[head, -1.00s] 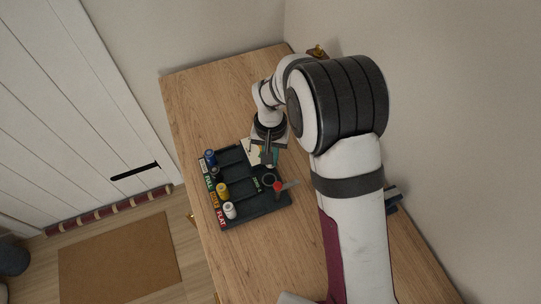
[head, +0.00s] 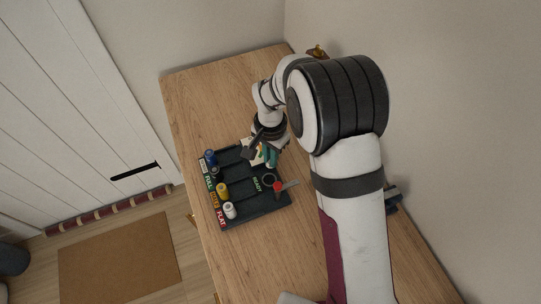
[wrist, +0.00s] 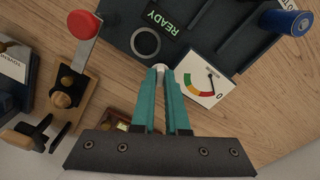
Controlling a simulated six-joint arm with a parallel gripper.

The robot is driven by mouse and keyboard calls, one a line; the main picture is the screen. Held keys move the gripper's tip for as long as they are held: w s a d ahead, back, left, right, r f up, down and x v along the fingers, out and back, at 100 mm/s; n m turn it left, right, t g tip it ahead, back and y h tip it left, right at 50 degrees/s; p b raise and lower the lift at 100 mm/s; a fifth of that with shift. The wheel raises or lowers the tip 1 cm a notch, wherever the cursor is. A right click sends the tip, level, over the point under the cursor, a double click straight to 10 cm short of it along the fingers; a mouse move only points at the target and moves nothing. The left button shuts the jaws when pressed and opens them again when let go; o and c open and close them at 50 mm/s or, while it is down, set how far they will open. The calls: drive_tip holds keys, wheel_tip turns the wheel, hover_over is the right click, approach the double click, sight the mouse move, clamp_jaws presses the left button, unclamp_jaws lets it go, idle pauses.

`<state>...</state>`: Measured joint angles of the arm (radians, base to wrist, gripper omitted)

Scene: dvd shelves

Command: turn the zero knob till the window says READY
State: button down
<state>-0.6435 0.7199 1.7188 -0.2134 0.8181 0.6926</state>
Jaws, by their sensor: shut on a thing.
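The window (wrist: 163,20) on the black tester tray (head: 262,209) reads READY in green letters; it also shows in the head view (head: 257,184). In the wrist view, the teal fingers of my gripper (wrist: 160,72) are shut on the small pale zero knob (wrist: 158,67) at the tray's edge; only a bit of the knob shows between the tips. My gripper also shows in the head view (head: 270,162), at the tray's far edge. A white dial card (wrist: 200,80) with coloured bands, a needle and a 0 lies just right of the fingers in the wrist view.
A red-knobbed lever (wrist: 82,24) and a dark ring (wrist: 146,42) are close to the fingers. Blue (head: 210,157), yellow (head: 222,190) and white (head: 230,210) batteries stand along the tray's left side, by labels. Bare wooden table (head: 215,110) lies beyond the tray.

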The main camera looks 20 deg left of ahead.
drive_tip(key=c, duration=0.9)
unclamp_jaws()
wheel_tip(320, 180, up, 16)
drive_tip(key=shift+f, duration=0.1)
drive_tip(key=s+d+r+m, duration=0.1)
drive_tip(key=s+d+r, duration=0.1)
drive_tip(key=d, duration=0.4)
drive_tip(key=s+d+r, duration=0.2)
drive_tip(key=s+d, duration=0.1)
drive_tip(key=d, duration=0.2)
drive_tip(key=shift+m+y, duration=0.8)
drive_tip(key=shift+y, duration=0.1)
drive_tip(key=s+d+f, duration=0.1)
drive_tip(key=s+d, duration=0.2)
drive_tip(key=s, duration=0.2)
drive_tip(key=s+d, duration=0.4)
drive_tip(key=s, duration=0.1)
drive_tip(key=s+d+f, duration=0.1)
drive_tip(key=s+d, duration=0.3)
drive_tip(key=s, duration=0.2)
drive_tip(key=shift+f, duration=0.3)
